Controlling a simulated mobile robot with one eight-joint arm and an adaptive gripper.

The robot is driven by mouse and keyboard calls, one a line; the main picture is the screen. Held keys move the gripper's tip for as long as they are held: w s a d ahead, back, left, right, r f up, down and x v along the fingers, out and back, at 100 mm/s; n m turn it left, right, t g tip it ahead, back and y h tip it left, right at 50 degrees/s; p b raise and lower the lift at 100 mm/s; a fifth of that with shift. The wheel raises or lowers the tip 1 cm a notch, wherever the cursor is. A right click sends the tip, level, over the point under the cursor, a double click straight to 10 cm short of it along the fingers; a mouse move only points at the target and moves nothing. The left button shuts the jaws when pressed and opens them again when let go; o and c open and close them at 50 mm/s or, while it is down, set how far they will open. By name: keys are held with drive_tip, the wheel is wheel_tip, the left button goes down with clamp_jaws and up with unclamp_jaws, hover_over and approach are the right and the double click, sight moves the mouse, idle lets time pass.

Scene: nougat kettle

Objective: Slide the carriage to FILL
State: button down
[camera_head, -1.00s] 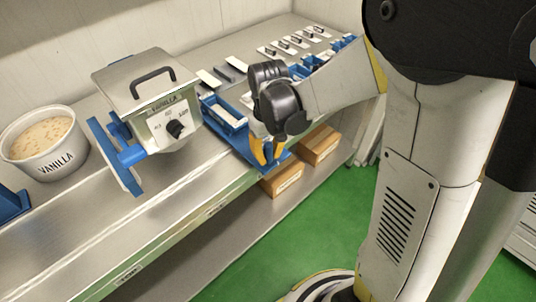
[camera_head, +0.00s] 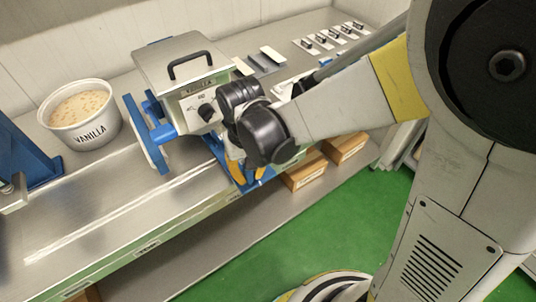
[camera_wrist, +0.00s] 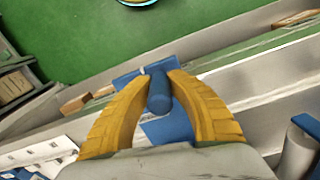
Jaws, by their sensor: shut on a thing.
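My gripper (camera_head: 247,177) has its yellow fingers shut on a blue upright handle (camera_wrist: 159,95) in the wrist view. The handle belongs to the blue carriage (camera_head: 217,151), which sits at the bench's front edge in the head view. My wrist hides most of the carriage. Blue parts (camera_wrist: 168,129) of it show beside the handle in the wrist view. The metal kettle (camera_head: 180,68), with a black handle on its lid and a black dial, stands just left of the carriage on a blue frame (camera_head: 150,130). I cannot make out a FILL mark.
A white tub marked VANILLA (camera_head: 80,113) stands left of the kettle. A blue bracket (camera_head: 25,160) is at the far left. Several small labelled plates (camera_head: 330,37) lie at the back. Cardboard boxes (camera_head: 303,171) sit on the lower shelf. The front bench at left is bare.

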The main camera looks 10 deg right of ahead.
drive_tip(key=a, duration=0.1)
drive_tip(key=s+a, duration=0.1)
drive_tip(key=a, duration=0.1)
drive_tip(key=s+a, duration=0.1)
drive_tip(key=shift+a, duration=0.25)
drive_tip(key=c, duration=1.2)
unclamp_jaws()
wheel_tip(320, 180, up, 12)
